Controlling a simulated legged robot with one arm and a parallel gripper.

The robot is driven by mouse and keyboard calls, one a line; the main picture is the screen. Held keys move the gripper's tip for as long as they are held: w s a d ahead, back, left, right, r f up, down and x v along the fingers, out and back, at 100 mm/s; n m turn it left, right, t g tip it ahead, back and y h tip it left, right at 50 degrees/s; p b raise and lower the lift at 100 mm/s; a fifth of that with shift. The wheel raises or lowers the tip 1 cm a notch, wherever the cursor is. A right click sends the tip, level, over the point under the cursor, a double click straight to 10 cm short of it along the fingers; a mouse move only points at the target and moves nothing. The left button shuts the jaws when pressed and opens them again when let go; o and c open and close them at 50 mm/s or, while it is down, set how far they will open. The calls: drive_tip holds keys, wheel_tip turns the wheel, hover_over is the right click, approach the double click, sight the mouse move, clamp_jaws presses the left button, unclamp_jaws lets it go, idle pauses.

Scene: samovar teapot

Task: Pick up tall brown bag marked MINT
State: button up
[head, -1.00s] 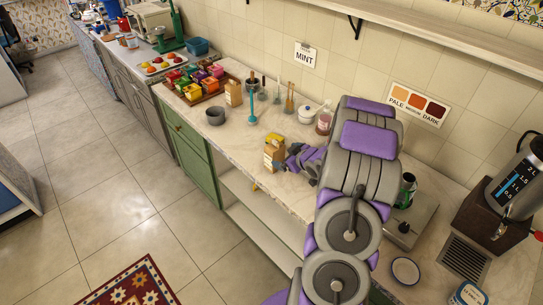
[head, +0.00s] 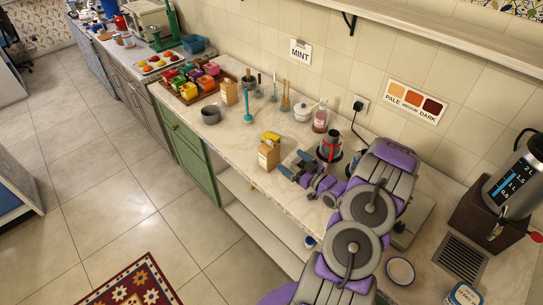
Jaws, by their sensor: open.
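A tall brown bag (head: 268,154) with a yellow top stands upright on the pale counter, near its front edge. Another brown bag (head: 229,92) stands farther back on the counter, beside the tray of colourful boxes. Print on both bags is too small to read.
A dark pot with a red band (head: 330,146) stands right behind my gripper. Counter left of the nearer bag is clear.

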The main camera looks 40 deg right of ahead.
sight(274, 152)
drive_tip(key=w+a, duration=0.1)
drive_tip(key=w, duration=0.3)
drive_tip(key=w+a, duration=0.1)
drive_tip(key=w, duration=0.2)
drive_tip(key=shift+a+b, duration=0.35)
drive_tip(key=shift+b, duration=0.05)
drive_tip(key=shift+w, duration=0.25)
drive_tip(key=shift+w+d, duration=0.35)
drive_tip(key=shift+d, duration=0.05)
drive_tip(key=w+b, duration=0.1)
drive_tip(key=w, duration=0.3)
drive_tip(key=shift+w+a+f, duration=0.1)
drive_tip(key=shift+w+f, duration=0.05)
drive_tip(key=shift+w, duration=0.05)
drive_tip(key=shift+w+a, duration=0.35)
drive_tip(key=shift+w, duration=0.15)
drive_tip(key=shift+d, duration=0.25)
drive_tip(key=shift+c, duration=0.4)
drive_tip(key=shift+d, duration=0.25)
drive_tip(key=c, duration=0.3)
drive_tip(key=shift+a, duration=0.3)
drive_tip(key=c, duration=0.6)
drive_tip(key=shift+c, duration=0.2)
